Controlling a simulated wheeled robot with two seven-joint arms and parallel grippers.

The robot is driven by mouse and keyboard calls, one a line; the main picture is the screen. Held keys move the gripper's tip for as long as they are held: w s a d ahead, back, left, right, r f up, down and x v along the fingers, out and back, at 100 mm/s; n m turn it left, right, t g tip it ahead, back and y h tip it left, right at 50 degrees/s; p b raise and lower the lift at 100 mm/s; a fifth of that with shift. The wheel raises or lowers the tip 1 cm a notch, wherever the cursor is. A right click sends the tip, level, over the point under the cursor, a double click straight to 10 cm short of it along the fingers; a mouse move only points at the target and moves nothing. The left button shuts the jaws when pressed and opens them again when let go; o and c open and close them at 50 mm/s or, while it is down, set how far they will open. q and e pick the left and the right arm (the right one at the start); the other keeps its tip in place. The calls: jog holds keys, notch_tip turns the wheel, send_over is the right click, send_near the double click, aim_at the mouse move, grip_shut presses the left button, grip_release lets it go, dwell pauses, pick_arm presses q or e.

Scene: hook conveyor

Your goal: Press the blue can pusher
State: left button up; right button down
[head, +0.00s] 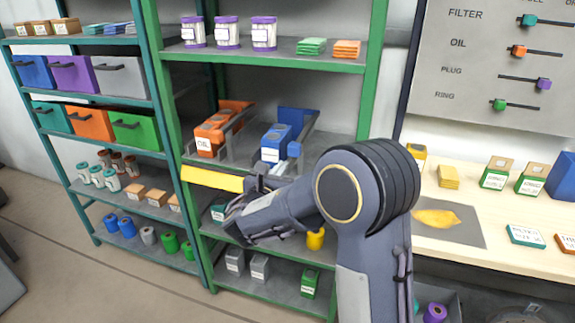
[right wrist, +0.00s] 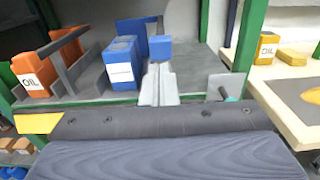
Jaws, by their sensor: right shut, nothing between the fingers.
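The blue can (head: 275,146), box-shaped with a white label, stands in the blue dispenser (head: 297,121) on the green rack's middle shelf. It also shows in the right wrist view (right wrist: 121,63). A small blue block (head: 293,150), which looks like the blue can pusher, is just right of the can. It shows in the right wrist view (right wrist: 161,49) straight beyond my fingertips. My right gripper (right wrist: 158,72) is shut and empty, pointing at this block from the front. I cannot tell whether they touch. My forearm hides part of the shelf front. My left gripper is out of view.
An orange dispenser (head: 231,115) with an orange OIL can (head: 210,136) stands left of the blue one. A grey divider rail (right wrist: 65,68) runs beside the blue can. A yellow strip (head: 212,179) is on the shelf edge. A green post (head: 370,80) bounds the right side.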

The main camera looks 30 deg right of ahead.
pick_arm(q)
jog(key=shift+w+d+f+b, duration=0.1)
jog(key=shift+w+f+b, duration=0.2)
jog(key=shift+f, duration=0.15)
pick_arm(e)
jog(key=v, duration=0.6)
jog(key=shift+s+a+f, duration=0.15)
jog(key=shift+a+f, duration=0.1)
jog(key=shift+a, duration=0.1)
